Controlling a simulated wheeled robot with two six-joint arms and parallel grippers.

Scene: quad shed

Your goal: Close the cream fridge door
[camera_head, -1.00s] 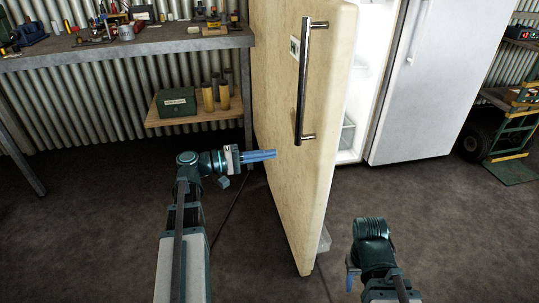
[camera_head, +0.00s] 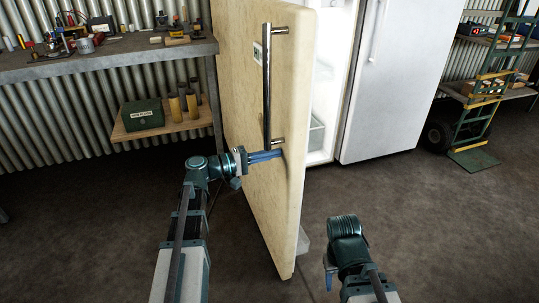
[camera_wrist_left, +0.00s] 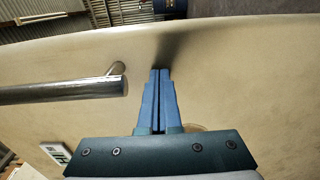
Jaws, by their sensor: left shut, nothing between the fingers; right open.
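The cream fridge door (camera_head: 271,205) stands wide open in the head view, its outer face toward my left arm. Its long metal handle (camera_head: 266,90) runs upright on that face; the handle's end (camera_wrist_left: 75,90) also shows in the left wrist view. My left gripper (camera_head: 279,154) is shut and empty, its fingertips at the door face just below the handle's lower mount. In the left wrist view the blue fingers (camera_wrist_left: 160,75) point at the cream surface, with a dark shadow at their tips; contact is hard to tell. My right gripper (camera_head: 329,278) hangs low to the right of the door, apart from it.
The lit fridge interior (camera_head: 325,90) shows behind the door, beside a closed white door (camera_head: 400,80). A workbench (camera_head: 100,66) with tools stands at the left. A hand truck (camera_head: 482,120) stands at the right. The floor (camera_head: 430,230) at the right front is clear.

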